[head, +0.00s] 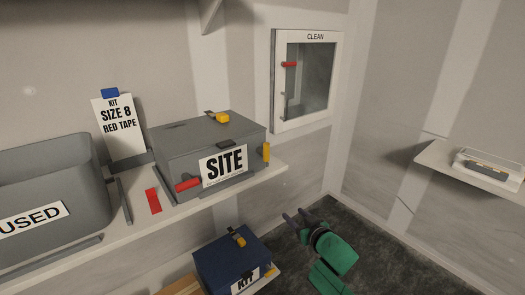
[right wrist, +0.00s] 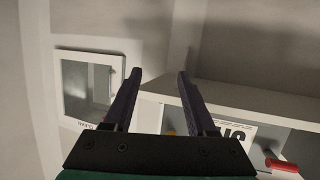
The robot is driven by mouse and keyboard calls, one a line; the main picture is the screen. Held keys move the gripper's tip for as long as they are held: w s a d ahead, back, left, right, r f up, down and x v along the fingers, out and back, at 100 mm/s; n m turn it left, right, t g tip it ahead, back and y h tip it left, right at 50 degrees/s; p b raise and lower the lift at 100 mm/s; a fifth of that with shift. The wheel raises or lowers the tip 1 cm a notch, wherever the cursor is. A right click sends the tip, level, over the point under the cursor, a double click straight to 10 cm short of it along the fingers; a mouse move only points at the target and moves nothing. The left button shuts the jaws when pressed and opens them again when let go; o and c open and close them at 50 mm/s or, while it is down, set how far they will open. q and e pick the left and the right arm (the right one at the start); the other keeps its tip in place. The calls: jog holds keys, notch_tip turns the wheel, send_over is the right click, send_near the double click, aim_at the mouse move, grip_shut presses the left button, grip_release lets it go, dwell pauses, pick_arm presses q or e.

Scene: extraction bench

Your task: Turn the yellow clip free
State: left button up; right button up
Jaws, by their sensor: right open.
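A grey box labelled SITE (head: 185,150) stands on the shelf. A yellow clip (head: 266,152) sits upright at its right front corner; a small yellow patch (right wrist: 171,132) shows between my fingers in the right wrist view, partly hidden. A yellow piece (head: 222,118) is also on the lid, and another (head: 238,240) on the blue KIT box (head: 215,265) below. I cannot tell which the task means. My right gripper (head: 296,216) is open and empty, right of and below the SITE box, touching nothing visible. My left gripper is not in view.
The shelf (head: 110,240) also bears a grey bin marked USED (head: 85,190), a red strip (head: 153,200) and a SIZE 8 RED TAPE card (head: 120,130). A CLEAN wall cabinet (head: 277,90) hangs behind. A small shelf (head: 440,158) is at right. The space around my right gripper is free.

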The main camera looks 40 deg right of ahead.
aim_at(268, 152)
jog(key=a+r+t, duration=0.2)
jog(key=r, duration=0.7)
jog(key=a+r+t, duration=0.2)
jog(key=r, duration=0.7)
jog(key=shift+n, duration=0.3)
jog(key=p+x, duration=0.2)
jog(key=x, duration=1.2)
jog(key=shift+w+f, duration=0.1)
jog(key=shift+w, duration=0.1)
jog(key=shift+a, duration=0.1)
grip_shut()
